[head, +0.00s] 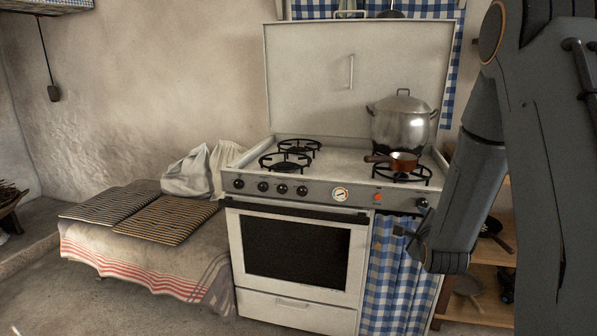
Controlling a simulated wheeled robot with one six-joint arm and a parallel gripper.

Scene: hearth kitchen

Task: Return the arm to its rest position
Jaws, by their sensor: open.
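My arm (475,175) hangs down the right side of the head view, folded close to the camera. My gripper (408,238) shows as a small dark shape at the lower left of the forearm's end, in front of the blue checked curtain. Its jaws are open, and I see nothing held in them. Part of the gripper is hidden behind the arm's end.
A white stove (295,245) with its lid raised stands ahead. A large steel pot (403,122) and a small copper pan (403,161) sit at its right burners. A cloth-covered bench (150,262) with dark racks is left. Shelves (480,300) stand behind my arm.

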